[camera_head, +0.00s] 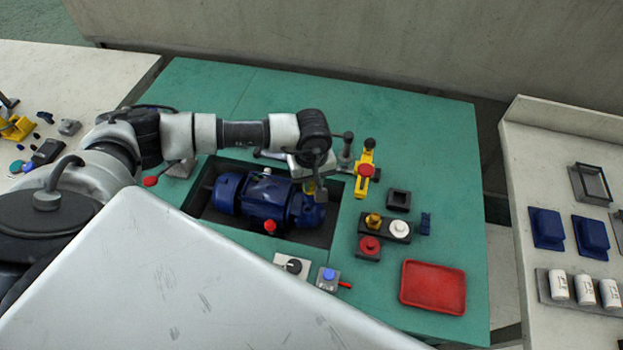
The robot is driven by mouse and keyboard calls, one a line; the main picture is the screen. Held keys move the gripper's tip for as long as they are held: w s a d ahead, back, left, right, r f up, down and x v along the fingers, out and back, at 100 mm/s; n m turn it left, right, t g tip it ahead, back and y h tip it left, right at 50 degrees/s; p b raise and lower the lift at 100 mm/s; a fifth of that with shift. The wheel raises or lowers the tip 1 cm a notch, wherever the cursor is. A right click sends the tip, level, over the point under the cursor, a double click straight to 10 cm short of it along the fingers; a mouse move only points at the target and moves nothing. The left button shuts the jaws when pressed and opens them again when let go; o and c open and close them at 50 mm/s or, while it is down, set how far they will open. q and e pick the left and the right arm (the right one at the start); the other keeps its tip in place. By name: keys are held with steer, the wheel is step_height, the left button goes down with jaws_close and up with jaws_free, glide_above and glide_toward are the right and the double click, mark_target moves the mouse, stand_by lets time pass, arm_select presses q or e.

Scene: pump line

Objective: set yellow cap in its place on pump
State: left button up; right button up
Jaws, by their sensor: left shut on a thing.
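The blue pump (268,200) lies in a dark recess in the green bench top. My left gripper (318,184) reaches in from the left and points down over the pump's right end. It is shut on a small dull-yellow piece (321,194), which looks like the yellow cap but is partly hidden. I cannot tell whether this piece touches the pump. A red knob (270,227) shows at the pump's front side. Another yellow part (373,220) stands on a dark holder beside a white round part (400,229). My right gripper is not in view.
A red part (369,245), an empty dark square holder (398,200) and a red tray (433,287) are on the bench's right. A yellow fixture with a red knob (365,170) stands close right of my gripper. Switch boxes (293,265) sit in front of the recess.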

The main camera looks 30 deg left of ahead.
arm_select(q)
steer(key=shift+f+b, duration=0.25)
steer(key=shift+b, duration=0.45)
stand_by(0.8)
stand_by(0.3)
steer(key=o, duration=0.9)
steer(key=shift+r, duration=0.15)
steer(key=shift+r+p, duration=1.75)
steer(key=shift+r, duration=1.15)
steer(key=shift+s+f, duration=0.1)
